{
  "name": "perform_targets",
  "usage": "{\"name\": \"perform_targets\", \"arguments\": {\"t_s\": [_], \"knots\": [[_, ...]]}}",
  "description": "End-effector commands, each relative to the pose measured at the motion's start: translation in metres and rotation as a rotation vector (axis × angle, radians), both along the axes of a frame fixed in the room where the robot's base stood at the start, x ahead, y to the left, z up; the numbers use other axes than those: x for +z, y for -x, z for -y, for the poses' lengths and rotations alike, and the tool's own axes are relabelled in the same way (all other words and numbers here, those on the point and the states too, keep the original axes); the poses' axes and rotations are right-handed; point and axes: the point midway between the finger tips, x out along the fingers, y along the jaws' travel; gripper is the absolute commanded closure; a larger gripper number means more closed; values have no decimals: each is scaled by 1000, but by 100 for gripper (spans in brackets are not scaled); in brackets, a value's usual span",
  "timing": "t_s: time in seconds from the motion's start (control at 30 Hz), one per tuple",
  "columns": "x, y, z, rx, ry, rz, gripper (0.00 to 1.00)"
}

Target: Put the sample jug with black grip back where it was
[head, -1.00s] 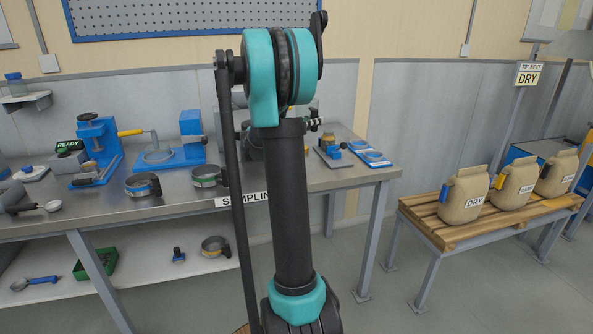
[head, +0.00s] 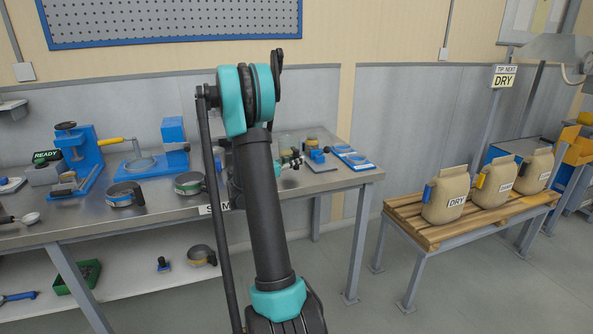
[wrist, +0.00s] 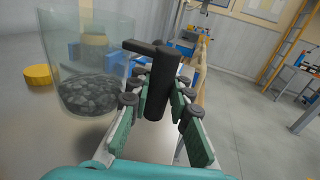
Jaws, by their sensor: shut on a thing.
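The clear sample jug (wrist: 88,75) fills the left of the wrist view, with dark grey grains in its lower part. Its black grip (wrist: 158,85) stands upright between the green-padded fingers of my gripper (wrist: 157,95), which is shut on it. In the head view my arm hides most of the gripper; a part of it (head: 291,163) shows just right of the arm, over the right end of the steel bench (head: 340,180). The jug is hard to make out there. I cannot tell whether its base touches the bench.
Blue-marked pads (head: 352,159) and a small brass-coloured device (head: 315,154) lie near the bench's right end. Pans with coloured bands (head: 124,195) and a blue press (head: 78,158) stand to the left. A pallet table (head: 405,210) with labelled bags stands at right.

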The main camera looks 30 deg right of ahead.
Motion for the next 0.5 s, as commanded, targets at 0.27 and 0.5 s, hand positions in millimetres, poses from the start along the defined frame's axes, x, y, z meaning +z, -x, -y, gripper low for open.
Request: {"name": "perform_targets", "arguments": {"t_s": [0.27, 0.5], "knots": [[-21, -1, 0, 0, 0, 0, 100], [-41, 0, 0, 0, 0, 0, 100]]}}
